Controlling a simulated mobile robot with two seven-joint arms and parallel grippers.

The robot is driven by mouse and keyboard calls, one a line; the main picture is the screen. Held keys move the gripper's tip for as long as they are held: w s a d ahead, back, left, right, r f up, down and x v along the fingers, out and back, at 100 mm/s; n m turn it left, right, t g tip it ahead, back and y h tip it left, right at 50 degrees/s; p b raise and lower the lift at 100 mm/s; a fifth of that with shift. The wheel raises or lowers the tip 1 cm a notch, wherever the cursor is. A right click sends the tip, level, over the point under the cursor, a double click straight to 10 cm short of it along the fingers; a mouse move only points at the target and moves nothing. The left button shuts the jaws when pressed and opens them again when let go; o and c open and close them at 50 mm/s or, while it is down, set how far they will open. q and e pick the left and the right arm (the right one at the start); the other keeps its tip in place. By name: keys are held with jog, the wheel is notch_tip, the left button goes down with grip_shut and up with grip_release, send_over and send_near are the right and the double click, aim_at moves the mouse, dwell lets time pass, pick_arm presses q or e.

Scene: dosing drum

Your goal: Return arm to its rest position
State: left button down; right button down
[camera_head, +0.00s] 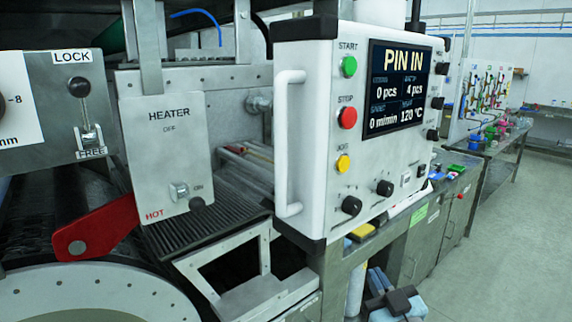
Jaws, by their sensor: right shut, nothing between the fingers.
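My right gripper (396,301) is low in the head view, right of the bottom centre, below the white control panel. It is dark, shut and empty, and it touches nothing that I can see. Part of my blue-grey right arm shows around it. My left gripper is not in view.
The white control panel (305,150) reads "PIN IN" and has a vertical handle (288,140). Left of it are the heater box (160,140), a red lever (95,230) and the lock/free switch (86,120). A metal frame (225,250) juts out below. Benches (465,190) run along the right; the floor (500,260) there is clear.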

jog(key=s+f+g, duration=0.3)
jog(key=s+f, duration=0.5)
jog(key=f, duration=0.3)
jog(key=s+d+f+m+g+h+p, duration=0.1)
jog(key=s+f+g, duration=0.2)
jog(key=s+f, duration=0.4)
jog(key=s+f+g+h+p, duration=0.1)
jog(key=s+f+g, duration=0.2)
jog(key=s+f, duration=0.5)
notch_tip(320, 180, down, 7)
jog(key=shift+s+d+r+m+g, duration=0.1)
jog(key=shift+s+d+m+g, duration=0.05)
jog(key=shift+s+m+g, duration=0.2)
jog(key=shift+w, duration=0.1)
